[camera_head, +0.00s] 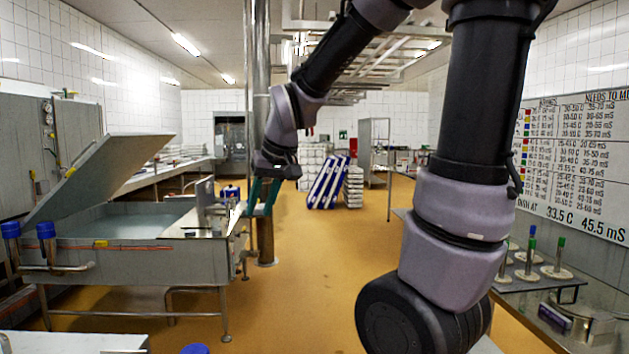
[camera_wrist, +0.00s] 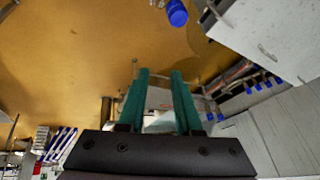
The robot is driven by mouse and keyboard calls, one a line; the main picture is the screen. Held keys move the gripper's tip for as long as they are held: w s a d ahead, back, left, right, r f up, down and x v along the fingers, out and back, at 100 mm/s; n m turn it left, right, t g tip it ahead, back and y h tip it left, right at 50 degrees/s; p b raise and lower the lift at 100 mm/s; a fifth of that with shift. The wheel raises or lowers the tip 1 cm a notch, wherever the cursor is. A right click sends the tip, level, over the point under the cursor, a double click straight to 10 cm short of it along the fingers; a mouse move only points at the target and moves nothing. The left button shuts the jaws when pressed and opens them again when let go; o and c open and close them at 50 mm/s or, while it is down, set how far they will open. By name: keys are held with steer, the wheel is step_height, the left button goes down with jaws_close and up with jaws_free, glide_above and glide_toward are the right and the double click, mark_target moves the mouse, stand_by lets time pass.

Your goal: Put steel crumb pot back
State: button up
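My gripper (camera_head: 262,197) hangs in mid-air in the head view, fingers down, near the right end of the steel vat (camera_head: 140,262). In the wrist view its two green fingers (camera_wrist: 160,72) stand apart. A pale grey patch shows between them, and I cannot tell what it is; I see nothing clearly gripped. I cannot pick out the steel crumb pot with certainty. A shiny steel vessel (camera_head: 590,328) at the lower right of the head view, on the right bench, may be it; it is partly cut off by the frame edge.
The vat has a raised lid (camera_head: 100,172) and blue-capped fittings (camera_head: 46,230). A steel post (camera_head: 262,120) stands right behind my gripper. The right bench holds several discs with upright coloured handles (camera_head: 557,270). Blue-and-white panels (camera_head: 328,182) lean farther back. The middle floor is open.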

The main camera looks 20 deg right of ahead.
steer(key=s+d+r+m+t, duration=0.1)
steer(key=s+d+r+m, duration=0.1)
steer(key=s, duration=0.4)
steer(key=s+d+r+m+t, duration=0.1)
steer(key=s+d+r+m, duration=0.1)
steer(key=s+d+r, duration=0.3)
steer(key=shift+s+d+m, duration=0.25)
steer(key=shift+s+m, duration=0.15)
steer(key=shift+s, duration=0.25)
